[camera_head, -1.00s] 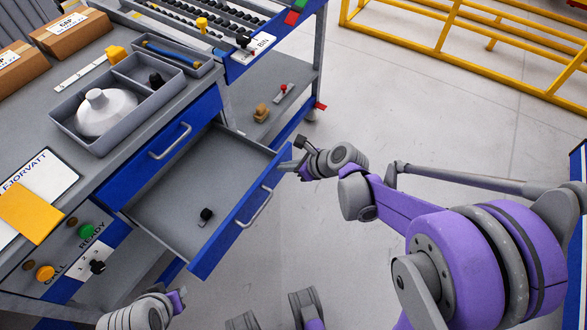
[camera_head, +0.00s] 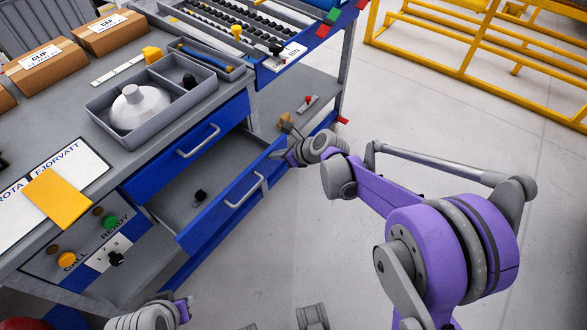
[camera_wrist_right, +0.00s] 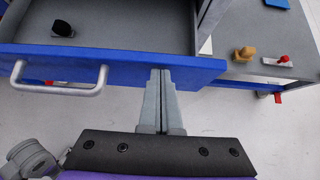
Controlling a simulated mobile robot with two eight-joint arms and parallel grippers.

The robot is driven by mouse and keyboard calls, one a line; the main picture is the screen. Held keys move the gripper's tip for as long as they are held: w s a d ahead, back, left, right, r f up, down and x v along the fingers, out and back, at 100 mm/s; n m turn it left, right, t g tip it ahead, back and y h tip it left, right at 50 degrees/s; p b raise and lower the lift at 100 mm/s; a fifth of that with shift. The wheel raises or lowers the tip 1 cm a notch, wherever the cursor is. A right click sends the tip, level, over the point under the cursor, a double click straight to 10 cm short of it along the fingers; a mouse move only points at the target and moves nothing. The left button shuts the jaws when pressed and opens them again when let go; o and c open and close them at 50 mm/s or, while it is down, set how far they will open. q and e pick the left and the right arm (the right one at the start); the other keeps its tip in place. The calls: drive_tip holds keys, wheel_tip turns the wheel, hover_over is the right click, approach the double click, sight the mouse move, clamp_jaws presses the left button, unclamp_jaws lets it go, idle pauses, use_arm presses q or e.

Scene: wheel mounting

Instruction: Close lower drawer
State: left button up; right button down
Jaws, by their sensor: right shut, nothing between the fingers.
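The lower drawer (camera_head: 228,205) has a blue front with a grey bar handle (camera_head: 244,190) and stands partly open below the shut upper drawer (camera_head: 190,150). A small black knobbed object (camera_head: 200,197) lies inside it. My right gripper (camera_head: 284,153) is at the right end of the drawer front. In the right wrist view its fingers (camera_wrist_right: 160,80) are shut and empty, with their tips against or very near the blue front (camera_wrist_right: 130,66), right of the handle (camera_wrist_right: 62,90). My left gripper (camera_head: 186,308) is at the bottom left, away from the drawer; its fingers are too small to read.
On the bench top stand a grey tray (camera_head: 105,118) with a white dome and cardboard boxes (camera_head: 110,35). A control panel (camera_head: 75,250) with buttons is left of the drawer. A lower shelf (camera_head: 300,115) holds small parts.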

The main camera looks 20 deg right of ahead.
drive_tip(key=w+a, duration=0.8)
drive_tip(key=w, duration=0.4)
drive_tip(key=shift+w+a+b, duration=0.2)
drive_tip(key=shift+a+b, duration=0.1)
drive_tip(key=shift+a, duration=0.05)
drive_tip(key=shift+r, duration=0.15)
